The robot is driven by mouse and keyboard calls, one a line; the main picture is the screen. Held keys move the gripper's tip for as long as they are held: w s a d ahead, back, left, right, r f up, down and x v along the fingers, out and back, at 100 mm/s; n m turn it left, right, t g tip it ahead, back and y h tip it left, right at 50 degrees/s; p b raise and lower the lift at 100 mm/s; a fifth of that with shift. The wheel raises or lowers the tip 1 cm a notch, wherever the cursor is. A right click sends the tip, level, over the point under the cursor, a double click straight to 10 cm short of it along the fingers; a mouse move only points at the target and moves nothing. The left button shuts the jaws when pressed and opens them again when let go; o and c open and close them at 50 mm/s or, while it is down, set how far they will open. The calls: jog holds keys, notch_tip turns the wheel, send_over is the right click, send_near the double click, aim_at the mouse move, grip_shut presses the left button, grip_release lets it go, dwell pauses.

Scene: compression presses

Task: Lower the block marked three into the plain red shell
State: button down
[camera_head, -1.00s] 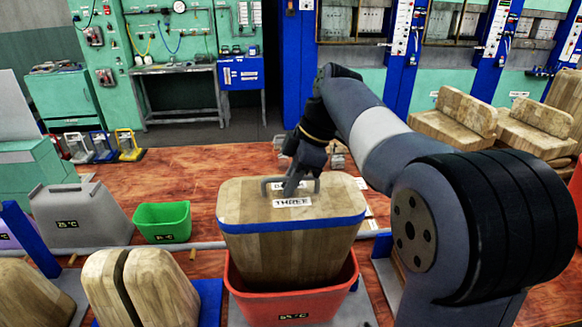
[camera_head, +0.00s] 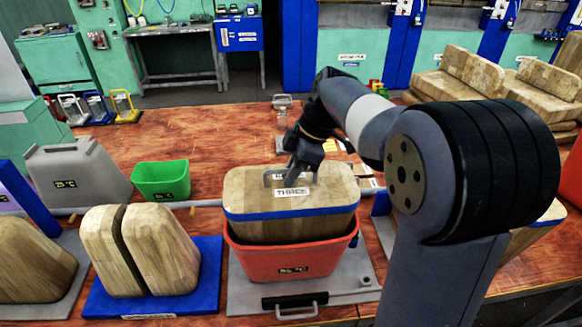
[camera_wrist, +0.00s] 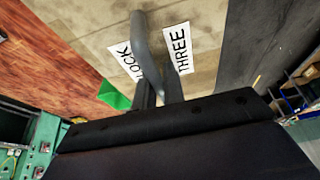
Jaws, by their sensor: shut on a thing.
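The wooden block marked THREE (camera_head: 290,225) has a blue band near its top and a grey handle. It stands roughly upright with its lower part inside the red shell (camera_head: 292,262), and its upper part rises above the rim. My gripper (camera_head: 296,172) is shut on the handle from above. The wrist view shows the handle (camera_wrist: 146,50) at the fingers, beside the labels reading BLOCK and THREE. The block's bottom is hidden inside the shell, so I cannot tell whether it touches the floor of it.
The red shell stands on a grey plate with a front handle (camera_head: 295,304). To the left are a split wooden block (camera_head: 150,250) on a blue plate, a green bin (camera_head: 162,181) and a grey shell (camera_head: 80,175). Free tabletop lies behind the green bin.

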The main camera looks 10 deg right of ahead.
aim_at(291, 189)
jog(key=shift+f+b, duration=1.85)
jog(key=shift+f, duration=0.7)
jog(key=shift+f+b, duration=0.45)
jog(key=shift+f, duration=0.15)
jog(key=c, duration=1.4)
grip_release()
jog(key=shift+s+f, duration=0.1)
jog(key=shift+f, duration=0.1)
jog(key=v, duration=1.1)
jog(key=shift+b, duration=0.35)
